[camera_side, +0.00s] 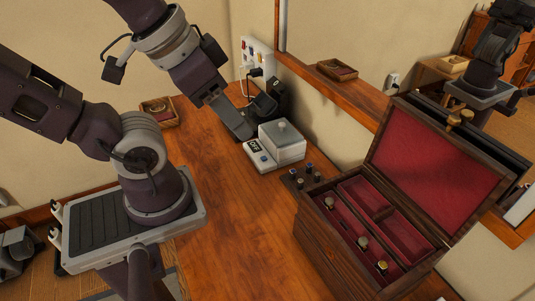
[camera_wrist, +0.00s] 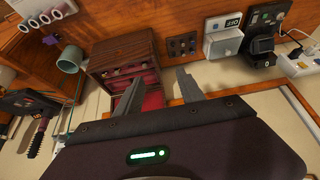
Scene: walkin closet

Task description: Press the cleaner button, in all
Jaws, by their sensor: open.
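The cleaner (camera_side: 283,143) is a small white box with a grey translucent lid, standing on the wooden counter near the wall. Its low front panel has a dark display (camera_side: 254,146) and a small bluish spot (camera_side: 264,158) that looks like the button. In the wrist view the cleaner (camera_wrist: 222,42) is at the upper right, with its display (camera_wrist: 233,21) seeming to read OFF. My gripper (camera_side: 240,122) is just left of the cleaner in the side view, pointing down. The wrist view shows its two fingers (camera_wrist: 158,77) apart with nothing held between them.
An open wooden watch box (camera_side: 352,232) with red lining stands to the right. A small dark holder (camera_side: 305,178) sits between it and the cleaner. A black device (camera_side: 270,98) and wall outlet (camera_side: 258,56) are behind. The counter's front (camera_side: 232,220) is clear.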

